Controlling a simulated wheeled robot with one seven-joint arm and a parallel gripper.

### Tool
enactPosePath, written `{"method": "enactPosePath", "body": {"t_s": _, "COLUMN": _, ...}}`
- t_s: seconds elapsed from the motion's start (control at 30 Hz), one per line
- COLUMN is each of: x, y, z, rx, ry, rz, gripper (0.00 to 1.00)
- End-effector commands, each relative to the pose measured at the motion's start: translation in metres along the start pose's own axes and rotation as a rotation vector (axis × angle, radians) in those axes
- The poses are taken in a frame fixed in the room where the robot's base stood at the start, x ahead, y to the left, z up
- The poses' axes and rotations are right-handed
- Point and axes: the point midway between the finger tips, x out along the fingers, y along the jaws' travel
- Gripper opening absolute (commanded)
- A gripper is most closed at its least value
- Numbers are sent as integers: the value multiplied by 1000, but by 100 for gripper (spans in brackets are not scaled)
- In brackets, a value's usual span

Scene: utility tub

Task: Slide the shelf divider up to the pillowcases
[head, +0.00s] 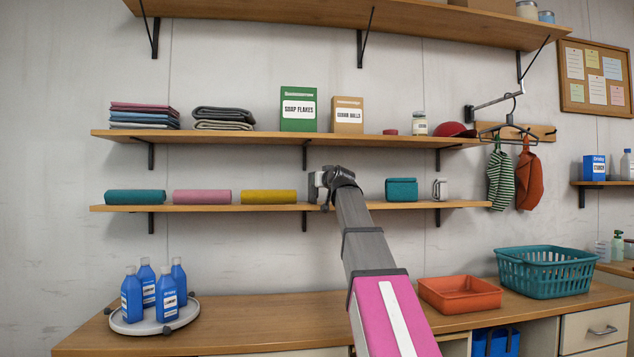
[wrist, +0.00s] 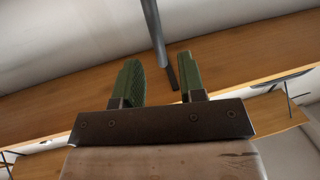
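The grey shelf divider (head: 313,187) stands upright on the lower shelf, right of a yellow cloth roll (head: 268,197), with a small gap. Pink (head: 202,197) and teal (head: 135,197) rolls lie further left. No label shows which cloths are the pillowcases. My gripper (head: 322,186) is at the divider's right side and partly hides it. In the wrist view, the green fingers of my gripper (wrist: 160,75) are apart. A thin grey upright (wrist: 153,30), apparently the divider's edge, shows between and beyond them. I cannot tell whether a finger touches it.
A teal folded bundle (head: 401,189) and a pale mug (head: 440,189) stand right of my arm on the lower shelf (head: 465,204). The upper shelf (head: 270,136) above holds folded stacks, boxes and a jar. Brackets hang under both shelves.

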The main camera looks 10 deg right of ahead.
Motion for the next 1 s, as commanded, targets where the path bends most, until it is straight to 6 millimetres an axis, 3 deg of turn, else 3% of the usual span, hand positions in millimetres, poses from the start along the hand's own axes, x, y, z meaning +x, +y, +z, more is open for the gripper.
{"method": "enactPosePath", "body": {"t_s": 0.03, "x": 14, "y": 0, "z": -2, "rx": 0, "ry": 0, "rz": -1, "gripper": 37}}
{"method": "enactPosePath", "body": {"t_s": 0.2, "x": 37, "y": 0, "z": -1, "rx": 0, "ry": -1, "rz": -1, "gripper": 37}}
{"method": "enactPosePath", "body": {"t_s": 0.57, "x": 44, "y": 0, "z": 0, "rx": 0, "ry": 0, "rz": 0, "gripper": 37}}
{"method": "enactPosePath", "body": {"t_s": 0.7, "x": 44, "y": 0, "z": 0, "rx": 0, "ry": 0, "rz": 0, "gripper": 0}}
{"method": "enactPosePath", "body": {"t_s": 1.0, "x": 44, "y": 1, "z": 0, "rx": 0, "ry": 2, "rz": 1, "gripper": 0}}
